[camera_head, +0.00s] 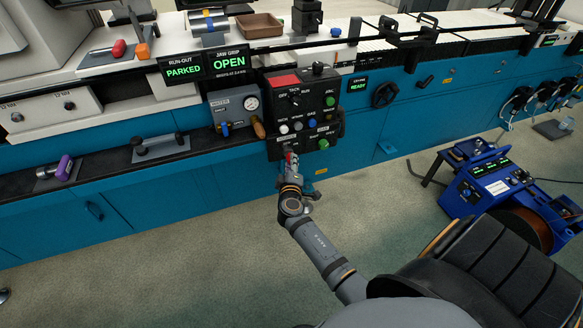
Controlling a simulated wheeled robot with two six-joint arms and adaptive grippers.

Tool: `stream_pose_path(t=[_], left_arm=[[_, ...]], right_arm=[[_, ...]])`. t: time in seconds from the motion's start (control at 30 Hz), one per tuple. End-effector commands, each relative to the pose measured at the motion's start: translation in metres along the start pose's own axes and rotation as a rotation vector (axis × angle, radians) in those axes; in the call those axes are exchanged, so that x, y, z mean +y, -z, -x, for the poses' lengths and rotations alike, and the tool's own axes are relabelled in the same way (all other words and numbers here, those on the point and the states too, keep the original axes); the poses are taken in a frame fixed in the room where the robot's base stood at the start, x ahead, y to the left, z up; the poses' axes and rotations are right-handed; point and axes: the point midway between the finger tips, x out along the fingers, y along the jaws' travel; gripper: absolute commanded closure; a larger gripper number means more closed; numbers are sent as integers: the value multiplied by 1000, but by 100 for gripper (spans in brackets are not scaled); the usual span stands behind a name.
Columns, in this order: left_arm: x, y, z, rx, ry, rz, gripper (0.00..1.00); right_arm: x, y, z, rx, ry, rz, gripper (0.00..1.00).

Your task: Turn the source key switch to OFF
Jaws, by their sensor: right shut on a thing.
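The black control panel (316,104) is on the front of the blue welder bed, with knobs, coloured buttons and a red plate at its top. My right gripper (290,156) is at the panel's lower left corner, its arm reaching up from below. It is shut on what appears to be the source key switch, which the fingers largely hide. The switch's position and its small lettering cannot be read. A selector marked OFF, TACK and RUN (295,92) sits higher on the panel, clear of the gripper. My left gripper is not in view.
A gauge box (235,110) with a wooden-handled lever is left of the panel. A handwheel (385,94) is to the right.

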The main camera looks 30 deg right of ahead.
Motion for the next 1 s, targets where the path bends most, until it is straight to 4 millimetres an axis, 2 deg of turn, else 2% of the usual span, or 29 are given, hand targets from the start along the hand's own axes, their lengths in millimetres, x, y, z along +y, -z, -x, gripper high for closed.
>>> stream_pose_path(t=[0.03, 0.4, 0.8, 1.0], left_arm=[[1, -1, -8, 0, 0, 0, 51], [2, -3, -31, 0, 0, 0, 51], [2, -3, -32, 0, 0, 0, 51], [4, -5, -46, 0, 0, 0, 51]], right_arm=[[-2, 1, -2, 4, -14, 21, 100], [-2, 2, -2, 5, -87, 193, 100], [1, 3, -2, 5, -100, 222, 100], [-3, 2, -3, 6, -128, 287, 100]])
